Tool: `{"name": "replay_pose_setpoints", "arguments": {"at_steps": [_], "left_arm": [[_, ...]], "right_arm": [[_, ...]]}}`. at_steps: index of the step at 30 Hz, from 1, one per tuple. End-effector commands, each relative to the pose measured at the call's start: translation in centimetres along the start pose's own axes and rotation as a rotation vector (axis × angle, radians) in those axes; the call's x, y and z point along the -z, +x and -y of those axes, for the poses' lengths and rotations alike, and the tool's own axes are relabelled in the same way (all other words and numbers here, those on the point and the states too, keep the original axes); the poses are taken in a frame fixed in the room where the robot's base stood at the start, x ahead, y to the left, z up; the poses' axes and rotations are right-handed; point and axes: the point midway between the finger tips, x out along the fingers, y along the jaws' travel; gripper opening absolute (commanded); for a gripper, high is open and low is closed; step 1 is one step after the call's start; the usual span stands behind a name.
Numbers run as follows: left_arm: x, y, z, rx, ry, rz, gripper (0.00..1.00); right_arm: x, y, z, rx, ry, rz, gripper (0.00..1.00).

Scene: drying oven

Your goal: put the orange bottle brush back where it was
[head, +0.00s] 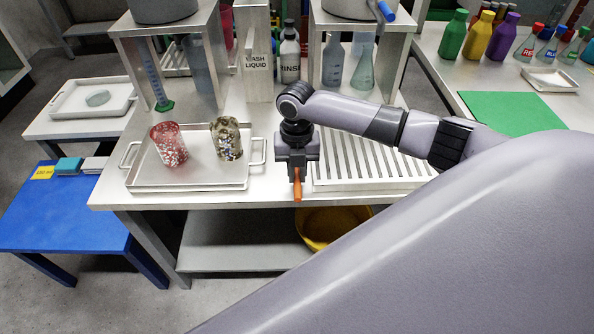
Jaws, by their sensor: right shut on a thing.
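My right gripper (297,166) reaches in from the right and points down near the front edge of the metal table, between the tray and the slatted rack. It is shut on the orange bottle brush (297,186). Only the orange part of the brush shows below the jaws; the rest is hidden by the gripper. I cannot tell whether the brush touches the table. My left gripper is not in view.
A metal tray (190,180) left of the gripper holds a red-speckled beaker (168,145) and a brown-speckled beaker (227,140). The slatted rack (375,165) lies right, bare. Behind stand a RINSE bottle (289,55) and shelf stands. A yellow basin (328,228) sits below.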

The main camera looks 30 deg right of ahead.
Motion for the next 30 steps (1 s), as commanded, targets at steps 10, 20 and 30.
{"name": "replay_pose_setpoints", "arguments": {"at_steps": [10, 20, 30], "left_arm": [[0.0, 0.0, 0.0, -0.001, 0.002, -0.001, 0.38], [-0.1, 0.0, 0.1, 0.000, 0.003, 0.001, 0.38], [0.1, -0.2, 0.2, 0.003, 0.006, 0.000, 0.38]], "right_arm": [[0.0, 0.2, 0.0, 0.000, 0.001, 0.000, 0.42], [0.0, -0.3, 0.0, -0.001, 0.001, 0.001, 0.42], [-0.1, -6.7, -0.1, -0.004, 0.000, 0.003, 0.42]]}}
